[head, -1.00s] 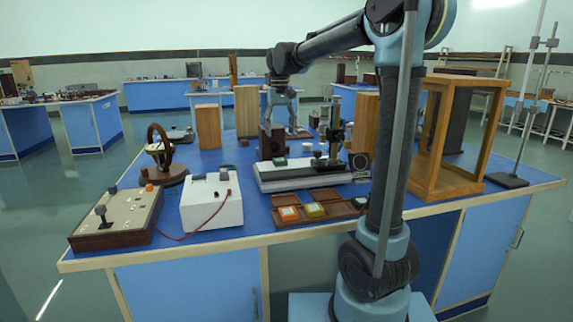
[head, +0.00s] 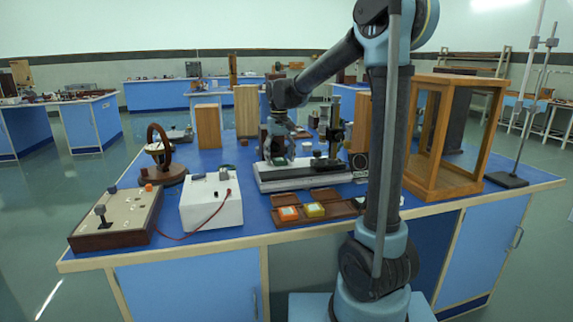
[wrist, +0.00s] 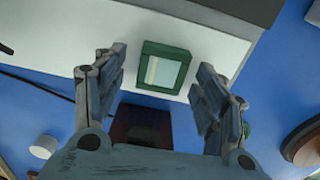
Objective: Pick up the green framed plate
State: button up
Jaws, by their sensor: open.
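The green framed plate (wrist: 164,68) shows in the wrist view as a square green frame around a pale centre. It sits at the edge of a white apparatus base (wrist: 80,35). My gripper (wrist: 160,62) is open, with one finger to the left of the plate and one to the right. A clear gap shows on each side, and nothing is between the fingers in contact. In the head view my gripper (head: 278,155) hangs low at the left end of the apparatus and mostly hides the plate.
A dark upright instrument stands on the apparatus. A wooden tray with an orange piece (head: 288,213) and a yellow piece (head: 314,210) lies in front. A white box (head: 211,203) stands left. A wooden-framed case (head: 448,193) stands right, beyond my arm.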

jog(key=shift+f, duration=0.1)
jog(key=c, duration=1.1)
